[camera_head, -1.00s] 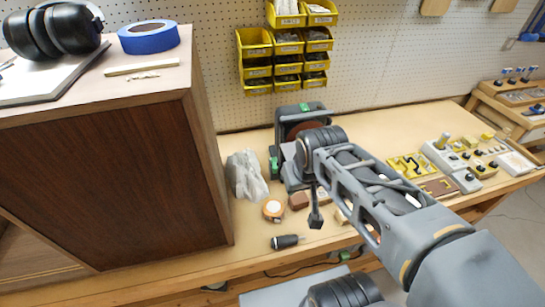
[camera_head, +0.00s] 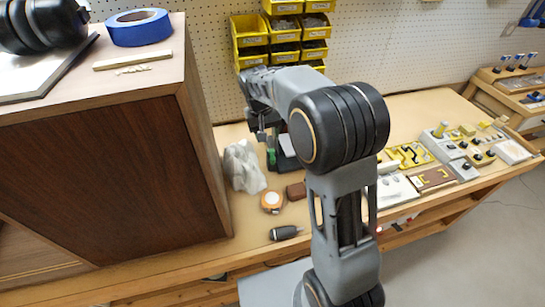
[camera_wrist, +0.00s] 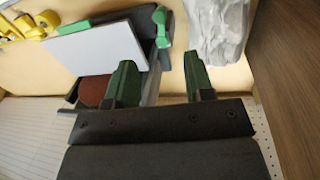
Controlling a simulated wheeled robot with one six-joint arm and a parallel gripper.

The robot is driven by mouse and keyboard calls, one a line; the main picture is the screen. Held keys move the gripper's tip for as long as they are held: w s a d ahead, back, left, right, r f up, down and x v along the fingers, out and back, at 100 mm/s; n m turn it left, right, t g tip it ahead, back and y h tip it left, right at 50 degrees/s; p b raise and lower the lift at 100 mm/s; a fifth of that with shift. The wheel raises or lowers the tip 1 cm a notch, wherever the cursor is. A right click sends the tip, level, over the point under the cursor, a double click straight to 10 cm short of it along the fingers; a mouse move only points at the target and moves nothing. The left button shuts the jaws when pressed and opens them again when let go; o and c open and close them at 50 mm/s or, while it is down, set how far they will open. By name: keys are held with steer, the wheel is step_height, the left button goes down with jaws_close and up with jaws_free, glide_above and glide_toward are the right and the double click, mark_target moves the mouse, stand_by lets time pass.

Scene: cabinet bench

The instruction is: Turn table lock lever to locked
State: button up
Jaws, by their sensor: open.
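A bench sander stands at the back of the bench. In the wrist view I see its pale grey table (camera_wrist: 100,50), part of a reddish-brown disc (camera_wrist: 93,90), and a green lever (camera_wrist: 161,28) beside the table. The green lever also shows in the head view (camera_head: 271,158), at the sander's left side; my arm hides most of the sander there. My gripper (camera_wrist: 162,84) is open and empty, with two green fingers apart. In the head view my gripper (camera_head: 264,128) is above the sander's left side. The lever appears beyond the fingertips in the wrist view, apart from them.
A crumpled grey-white object (camera_head: 243,166) stands left of the sander, beside a large wooden cabinet (camera_head: 110,165). A round orange-and-white item (camera_head: 271,200), a brown block (camera_head: 296,191) and a dark tool (camera_head: 286,233) lie in front. Yellow bins (camera_head: 285,40) hang behind.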

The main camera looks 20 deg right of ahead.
mark_target(272, 158)
steer(key=f, duration=0.3)
steer(key=d+f, duration=0.1)
steer(key=f, duration=0.3)
steer(key=f+p, duration=0.1)
steer(key=f, duration=0.3)
steer(key=shift+s+d+f, duration=0.1)
steer(key=shift+d+f, duration=0.15)
steer(key=shift+d, duration=0.1)
steer(key=shift+c, duration=0.3)
jaws_close()
steer(key=d+n, duration=0.1)
steer(key=n, duration=0.1)
steer(key=shift+s+d+n+b, duration=0.1)
steer(key=shift+n+b, duration=0.2)
steer(key=shift+b, duration=0.1)
steer(key=shift+o, duration=0.3)
jaws_free()
